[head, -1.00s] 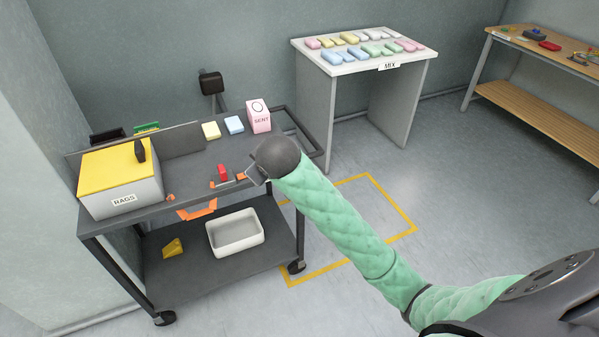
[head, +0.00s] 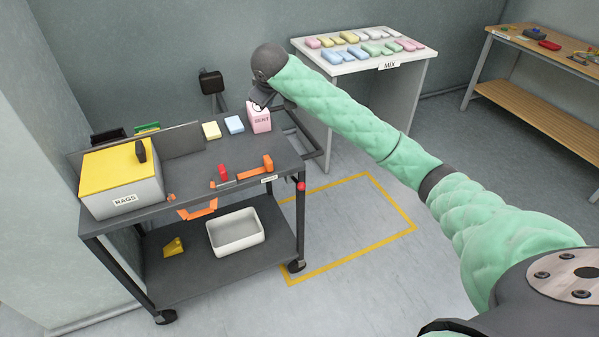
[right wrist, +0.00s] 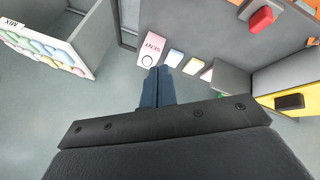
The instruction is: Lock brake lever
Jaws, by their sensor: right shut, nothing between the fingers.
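I cannot tell for certain which part is the brake lever. On the grey cart top, an orange handle on a bar (head: 267,163) lies near the front right edge, beside an upright red block (head: 223,172). A red ball (head: 301,186) sits at the cart's front right corner. The red block also shows in the right wrist view (right wrist: 262,20). My right gripper (head: 260,103) is shut and empty, above or beside the pink SENT box (head: 259,120), away from the handle. Its closed fingers (right wrist: 159,70) show in the right wrist view. My left gripper is not in view.
A yellow-topped RAGS box (head: 122,188) stands on the cart's left. Yellow and blue blocks (head: 234,125) lie at its back. An orange bracket (head: 197,210) hangs at the front edge. The white MIX table (head: 345,65) stands behind right. Floor inside the yellow outline (head: 345,227) is clear.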

